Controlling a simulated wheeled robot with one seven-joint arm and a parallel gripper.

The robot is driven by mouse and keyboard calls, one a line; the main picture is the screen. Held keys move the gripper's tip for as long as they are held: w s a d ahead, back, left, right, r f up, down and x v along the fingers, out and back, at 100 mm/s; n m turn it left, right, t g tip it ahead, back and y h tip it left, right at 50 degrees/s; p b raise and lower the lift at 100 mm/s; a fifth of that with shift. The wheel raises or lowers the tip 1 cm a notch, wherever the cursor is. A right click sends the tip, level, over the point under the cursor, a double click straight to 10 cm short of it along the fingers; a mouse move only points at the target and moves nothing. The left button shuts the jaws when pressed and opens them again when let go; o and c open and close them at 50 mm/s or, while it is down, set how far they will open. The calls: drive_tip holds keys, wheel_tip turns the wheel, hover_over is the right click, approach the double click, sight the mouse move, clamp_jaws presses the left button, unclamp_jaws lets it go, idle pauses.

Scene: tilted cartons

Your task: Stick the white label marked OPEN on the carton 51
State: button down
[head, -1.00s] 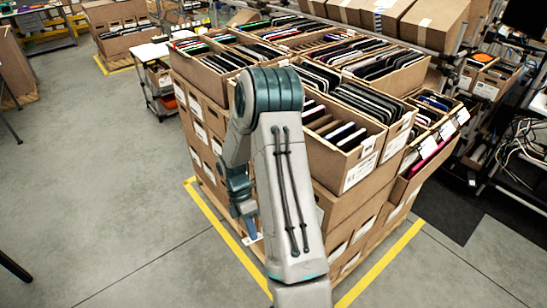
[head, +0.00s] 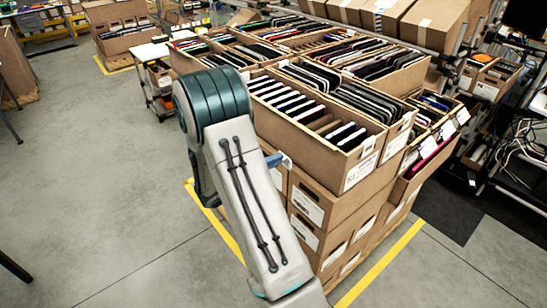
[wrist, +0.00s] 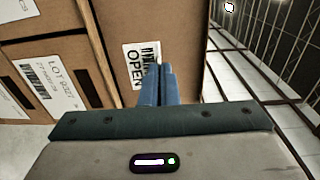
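My gripper (wrist: 164,70) shows in the wrist view with its two blue fingers together on the white label marked OPEN (wrist: 134,66). The label sticks out left of the fingertips, its print turned on its side. Behind it is a plain brown carton face (wrist: 186,35); I cannot tell whether the label touches it. In the head view my gripper (head: 275,159) is mostly hidden behind my arm, and the label (head: 286,160) shows as a small pale edge beside the carton stack (head: 335,205). I can read no number 51 on any carton.
In the wrist view, a carton with a label reading LOT (wrist: 48,84) is at left. A wire rack (wrist: 265,40) is at right. In the head view, open cartons of thin devices (head: 315,125) top the stack. Yellow floor tape (head: 380,262) borders it; the floor at left is clear.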

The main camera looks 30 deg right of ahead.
sight(301, 143)
drive_tip(key=shift+t, duration=0.3)
drive_tip(key=shift+w+d+r+b, duration=0.15)
drive_tip(key=shift+d+b, duration=0.2)
drive_tip(key=shift+d, duration=0.75)
drive_tip(key=shift+w+d+r+b, duration=0.1)
drive_tip(key=shift+w+d+b, duration=0.15)
drive_tip(key=shift+d, duration=0.9)
drive_tip(key=shift+w+d+r+b, duration=0.1)
drive_tip(key=shift+d+b, duration=0.3)
drive_tip(key=shift+d, duration=0.7)
drive_tip(key=shift+d, duration=0.15)
drive_tip(key=c, duration=1.6)
unclamp_jaws()
